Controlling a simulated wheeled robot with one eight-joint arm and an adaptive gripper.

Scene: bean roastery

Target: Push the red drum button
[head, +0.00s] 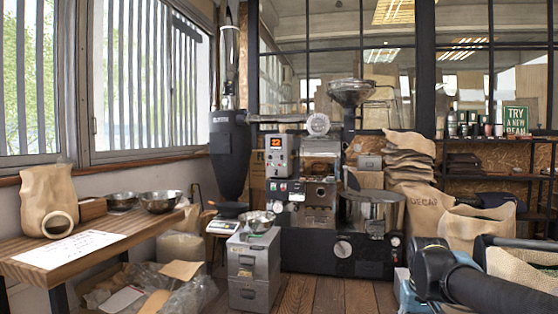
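The black coffee roaster (325,240) stands at the back centre. Its pale control box (281,160) has a lit red-orange display near the top and a row of small knobs or buttons below. Small coloured spots, some reddish, show on the panel (277,187) under the box. They are too small to tell which is the red drum button. My black arm (475,284) shows at the bottom right, well to the right of the roaster and nearer the camera. My gripper is not visible in the head view.
A wooden bench (100,240) with metal bowls and a paper bag runs along the left. A grey metal cabinet (254,275) stands in front of the roaster's left side. Burlap sacks (470,225) fill the right. Some bare wooden floor (335,295) shows before the roaster.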

